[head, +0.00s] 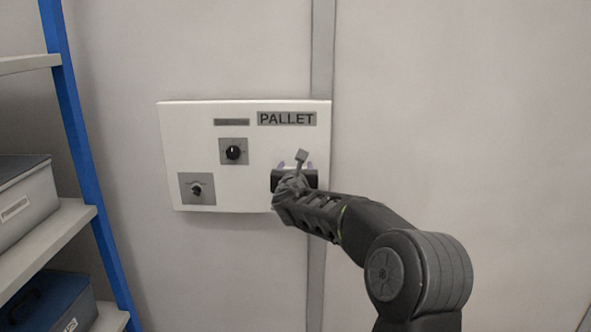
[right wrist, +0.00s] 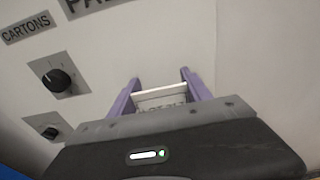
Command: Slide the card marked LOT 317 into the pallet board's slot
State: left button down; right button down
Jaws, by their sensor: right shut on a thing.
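The white pallet board (head: 200,130), with its PALLET label (head: 287,118), is on the wall in the head view. My right gripper (head: 295,165) is in front of the board, below that label. In the right wrist view its purple fingers (right wrist: 162,88) are shut on a pale card (right wrist: 162,103). Dark lettering on the card is partly cut off and looks like LOT 317. The card's far edge points toward the board. The slot is not clearly visible, and I cannot tell whether the card touches it. My left gripper is not in view.
A black knob (head: 233,152) and a smaller switch (head: 196,190) are on the board, left of my gripper. A CARTONS label (right wrist: 27,27) shows in the right wrist view. A blue-post shelf (head: 75,110) with boxes stands at left. The wall at right is clear.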

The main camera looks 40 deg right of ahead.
dwell(0.3)
jog(key=shift+c, duration=2)
grip_release()
jog(key=shift+s+a, duration=0.35)
jog(key=shift+s, duration=0.05)
jog(key=b+v, duration=0.1)
jog(key=v, duration=0.5)
jog(key=shift+s+a+b, duration=0.25)
jog(key=shift+b, duration=0.1)
